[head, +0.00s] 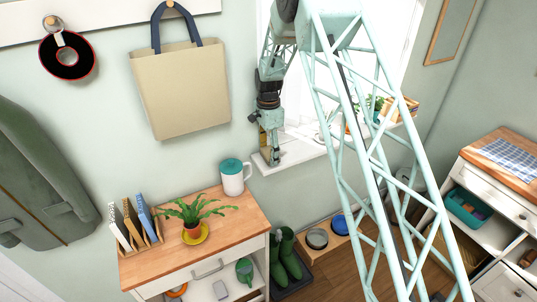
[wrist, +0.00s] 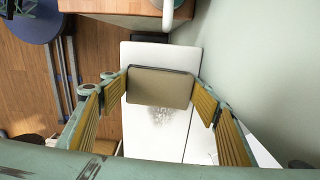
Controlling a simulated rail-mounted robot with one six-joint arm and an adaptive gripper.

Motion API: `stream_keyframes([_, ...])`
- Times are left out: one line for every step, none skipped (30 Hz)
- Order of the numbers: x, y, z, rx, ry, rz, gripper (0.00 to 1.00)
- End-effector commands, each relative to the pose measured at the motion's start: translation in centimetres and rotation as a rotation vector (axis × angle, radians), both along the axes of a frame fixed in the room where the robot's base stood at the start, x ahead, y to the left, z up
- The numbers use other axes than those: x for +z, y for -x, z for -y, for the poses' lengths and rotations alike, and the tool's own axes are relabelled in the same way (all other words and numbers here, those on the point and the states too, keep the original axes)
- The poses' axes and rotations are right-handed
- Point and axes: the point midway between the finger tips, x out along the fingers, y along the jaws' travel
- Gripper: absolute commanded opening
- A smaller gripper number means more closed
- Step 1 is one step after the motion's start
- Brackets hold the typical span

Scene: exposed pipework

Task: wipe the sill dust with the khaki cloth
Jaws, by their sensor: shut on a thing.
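The khaki cloth (wrist: 160,88) is a flat folded pad between the two ribbed yellow fingers of my gripper (wrist: 162,92) in the wrist view. The fingers are shut on its two sides. The white sill (wrist: 185,62) runs under the cloth. A grey speckled patch of sill dust (wrist: 160,117) shows on the sill just below the cloth in that view. In the head view, my gripper (head: 269,150) points down at the left end of the sill (head: 303,151). The dust cannot be made out there. I cannot tell whether the cloth touches the sill.
A small plant (head: 375,103) and other items stand farther right on the sill. A tote bag (head: 180,88) hangs at left.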

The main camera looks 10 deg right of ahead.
Motion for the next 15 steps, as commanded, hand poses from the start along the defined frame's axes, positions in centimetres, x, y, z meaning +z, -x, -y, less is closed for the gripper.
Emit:
stream_keyframes([0.2,0.0,-0.2,0.004,-0.002,-0.001,0.48])
stream_keyframes([0.2,-0.1,0.0,0.004,-0.001,0.001,0.48])
stream_keyframes([0.2,-0.2,0.3,0.003,-0.002,0.002,0.48])
stream_keyframes([0.2,-0.3,0.4,0.003,-0.002,0.002,0.48])
stream_keyframes([0.3,-0.4,0.6,0.002,-0.002,0.003,0.48])
stream_keyframes([0.3,-0.5,0.8,0.001,-0.001,0.004,0.48])
stream_keyframes([0.3,-0.6,1.0,0.001,-0.001,0.004,0.48])
stream_keyframes([0.3,-0.6,1.1,0.000,-0.001,0.004,0.48])
stream_keyframes([0.3,-0.7,1.2,0.000,0.000,0.004,0.48])
stream_keyframes([0.3,-0.7,1.3,0.000,0.000,0.004,0.48])
stream_keyframes([0.3,-0.7,1.4,0.000,0.000,0.004,0.48])
stream_keyframes([0.3,-0.7,1.4,-0.001,0.000,0.005,0.48])
stream_keyframes([0.3,-0.7,1.4,-0.001,0.000,0.005,0.48])
stream_keyframes([0.3,-0.8,1.4,-0.001,0.000,0.005,0.48])
stream_keyframes([0.3,-0.8,1.5,-0.001,0.000,0.005,0.48])
